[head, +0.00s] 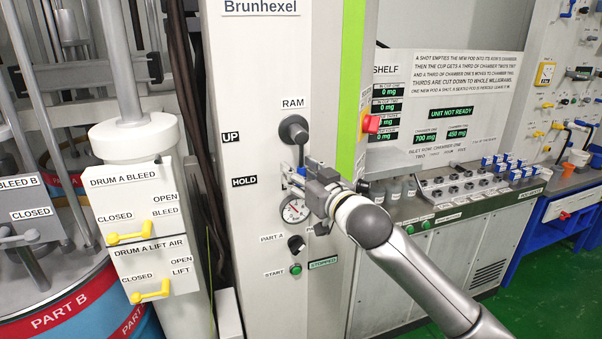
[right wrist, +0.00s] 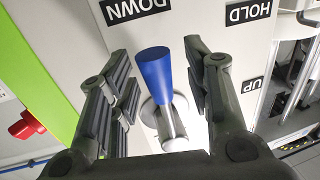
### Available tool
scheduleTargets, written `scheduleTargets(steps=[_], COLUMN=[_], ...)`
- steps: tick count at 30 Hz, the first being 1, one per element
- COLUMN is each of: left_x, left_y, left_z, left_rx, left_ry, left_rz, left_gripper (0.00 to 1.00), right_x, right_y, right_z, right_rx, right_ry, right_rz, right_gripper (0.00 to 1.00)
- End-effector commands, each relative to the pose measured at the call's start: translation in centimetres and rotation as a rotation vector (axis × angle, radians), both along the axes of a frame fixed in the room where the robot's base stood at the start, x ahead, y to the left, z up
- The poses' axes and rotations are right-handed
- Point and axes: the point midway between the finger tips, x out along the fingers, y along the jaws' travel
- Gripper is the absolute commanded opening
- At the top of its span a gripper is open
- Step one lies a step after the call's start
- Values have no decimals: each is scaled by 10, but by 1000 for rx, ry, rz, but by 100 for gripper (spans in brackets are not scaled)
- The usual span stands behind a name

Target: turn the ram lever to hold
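The ram lever shows in the head view as a dark round hub (head: 293,130) under the RAM label, with its arm hanging down behind my right gripper. In the right wrist view its blue handle (right wrist: 153,70) points toward the DOWN label (right wrist: 136,8). My right gripper (head: 303,176) is open; in the right wrist view its fingers (right wrist: 157,62) stand on either side of the handle, with gaps visible. The HOLD label (head: 244,181) is left of the lever, with the UP label (head: 231,138) above it. My left gripper is out of view.
A pressure gauge (head: 294,210), the Part A knob (head: 296,244) and a green start button (head: 295,269) sit below the lever. A red knob (head: 371,124) juts out at the right. Yellow-handled drum A valves (head: 127,237) are at the left.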

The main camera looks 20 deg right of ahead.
Motion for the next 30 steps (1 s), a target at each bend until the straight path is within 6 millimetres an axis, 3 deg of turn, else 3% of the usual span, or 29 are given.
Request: scheduleTargets(steps=[2,9,20,30], left_x=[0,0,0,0], left_y=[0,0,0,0], left_z=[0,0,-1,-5], left_rx=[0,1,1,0], left_ry=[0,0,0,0], left_rz=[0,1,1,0], left_gripper=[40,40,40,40], right_x=[0,0,0,-1], right_y=[0,0,1,18], right_z=[0,0,-1,0], right_rx=[0,0,17,199], right_ry=[0,0,1,8], right_rz=[0,-1,0,2], right_gripper=[31,1,0,0])
